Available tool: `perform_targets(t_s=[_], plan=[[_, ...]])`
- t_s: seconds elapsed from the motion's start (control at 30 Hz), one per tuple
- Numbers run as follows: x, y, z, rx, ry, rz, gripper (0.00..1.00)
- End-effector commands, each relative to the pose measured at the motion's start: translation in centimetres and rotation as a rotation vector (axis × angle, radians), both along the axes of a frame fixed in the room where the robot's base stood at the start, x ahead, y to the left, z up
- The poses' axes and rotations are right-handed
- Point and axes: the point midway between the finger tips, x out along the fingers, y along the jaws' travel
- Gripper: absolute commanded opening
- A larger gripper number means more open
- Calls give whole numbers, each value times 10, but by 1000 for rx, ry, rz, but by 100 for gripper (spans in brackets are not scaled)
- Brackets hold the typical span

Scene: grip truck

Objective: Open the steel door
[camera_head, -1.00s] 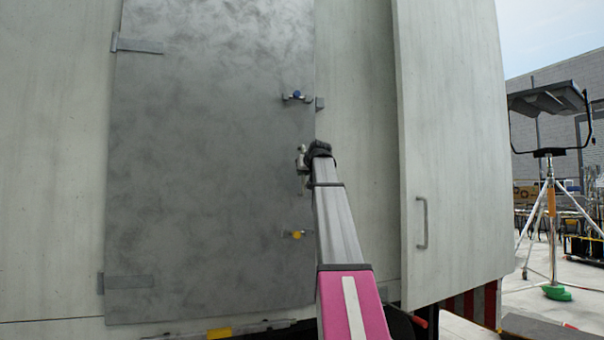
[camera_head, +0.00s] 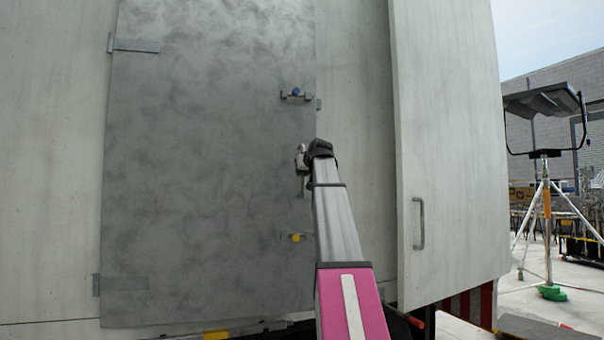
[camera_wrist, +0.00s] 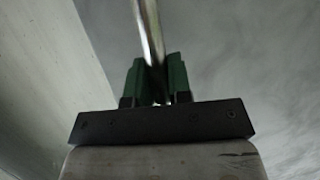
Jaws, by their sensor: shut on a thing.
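The grey steel door (camera_head: 205,170) fills the left and middle of the head view, with hinges on its left edge. A blue-knobbed latch (camera_head: 296,94) and a yellow-knobbed latch (camera_head: 297,238) sit near its right edge. My gripper (camera_wrist: 157,76) is at that edge, between the two latches. In the wrist view its green fingers are shut on a shiny metal bar, the door handle (camera_wrist: 149,30). In the head view my arm hides part of the handle and the fingers. I cannot tell whether the door stands slightly ajar.
A pale truck wall surrounds the door. To the right a pale panel (camera_head: 448,150) with its own grey handle (camera_head: 418,223) stands forward of the wall. A tripod stand (camera_head: 547,215) is at far right on open paved ground.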

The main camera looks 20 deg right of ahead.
Motion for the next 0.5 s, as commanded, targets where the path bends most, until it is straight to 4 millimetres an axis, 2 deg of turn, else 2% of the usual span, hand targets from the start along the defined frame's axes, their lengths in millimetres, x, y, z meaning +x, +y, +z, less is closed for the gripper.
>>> perform_targets(t_s=[0.5], plan=[[-43, 9, 0, 1, -2, 4, 0]])
